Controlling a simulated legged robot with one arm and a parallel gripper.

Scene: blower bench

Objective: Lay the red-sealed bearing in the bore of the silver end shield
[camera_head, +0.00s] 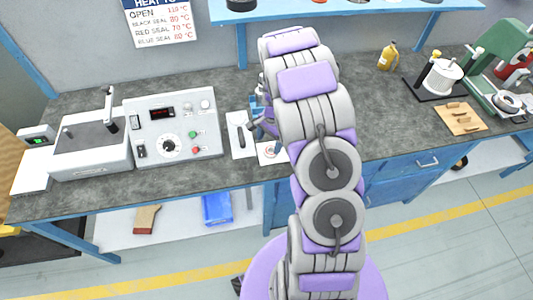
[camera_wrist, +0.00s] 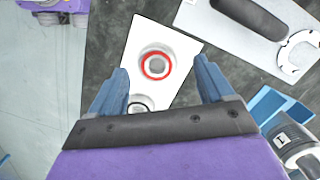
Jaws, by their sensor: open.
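The red-sealed bearing (camera_wrist: 155,65) lies on a white card (camera_wrist: 183,45) in the wrist view, its red ring facing up. It shows small on the card in the head view (camera_head: 270,152). My gripper (camera_wrist: 161,63) is open, with its two blue fingers over the card, one on each side of the bearing and apart from it. A second ring-shaped part (camera_wrist: 137,106) lies on the same card, partly hidden by my gripper. A round silver part (camera_head: 508,103) at the far right may be the end shield; its bore is too small to make out.
A heater with a control panel (camera_head: 172,125) stands left of the card. A tool with a dark handle and a C-shaped end (camera_wrist: 298,53) lies on a white sheet beside the card. A wooden board (camera_head: 460,119) and green press (camera_head: 503,55) stand right. A wall sign (camera_head: 160,22) lists seal temperatures.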

